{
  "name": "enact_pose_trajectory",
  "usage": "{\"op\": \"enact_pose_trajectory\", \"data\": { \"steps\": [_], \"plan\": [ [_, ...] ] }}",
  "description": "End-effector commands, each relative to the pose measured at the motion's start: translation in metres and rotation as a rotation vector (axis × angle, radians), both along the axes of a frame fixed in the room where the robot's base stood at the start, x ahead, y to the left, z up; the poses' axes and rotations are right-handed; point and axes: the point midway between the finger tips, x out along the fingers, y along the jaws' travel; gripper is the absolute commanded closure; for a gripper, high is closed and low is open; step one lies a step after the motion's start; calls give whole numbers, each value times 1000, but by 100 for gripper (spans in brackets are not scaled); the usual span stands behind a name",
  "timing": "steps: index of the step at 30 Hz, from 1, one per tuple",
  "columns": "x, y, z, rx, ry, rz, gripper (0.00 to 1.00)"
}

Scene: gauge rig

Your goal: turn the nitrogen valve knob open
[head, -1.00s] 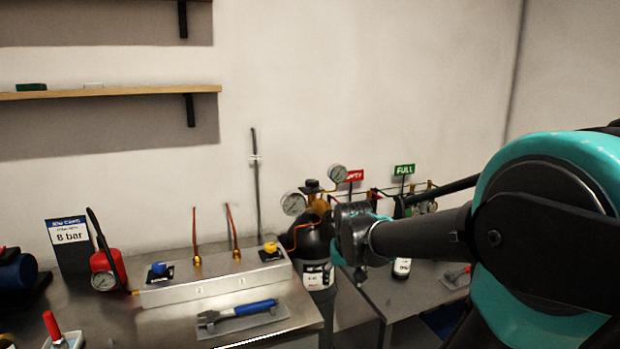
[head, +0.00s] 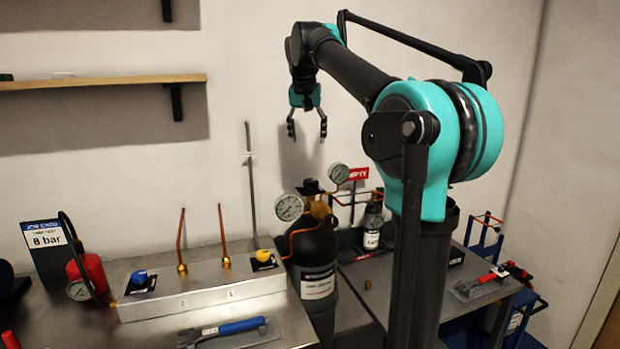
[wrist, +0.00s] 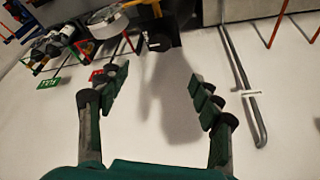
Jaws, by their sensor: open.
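A black gas cylinder (head: 315,255) stands upright between the benches, with a white label too small to read. On its neck are a brass regulator, two round gauges (head: 289,207) and a black knob (head: 311,186) on top. I cannot tell from its label whether this is the nitrogen valve. My gripper (head: 307,132) hangs open and empty, pointing down, above the cylinder top and clear of it. In the wrist view a black knob (wrist: 158,42) shows beyond and between the open fingers (wrist: 160,85), with a gauge (wrist: 107,20) to its left.
A metal manifold (head: 200,298) with a blue knob (head: 139,277) and a yellow knob (head: 263,255) sits on the left bench. A blue-handled wrench (head: 235,327) lies before it. A red EMPTY sign (head: 358,173) stands behind the cylinder. The wall is behind the gripper.

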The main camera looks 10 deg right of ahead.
Motion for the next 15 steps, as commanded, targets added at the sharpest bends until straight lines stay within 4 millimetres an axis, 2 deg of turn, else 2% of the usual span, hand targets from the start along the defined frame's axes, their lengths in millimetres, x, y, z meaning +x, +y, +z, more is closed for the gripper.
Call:
{"op": "enact_pose_trajectory", "data": {
  "steps": [5,15],
  "plan": [
    [9,-3,-24,0,0,0,35],
    [34,-10,-87,0,0,0,35]
  ]
}}
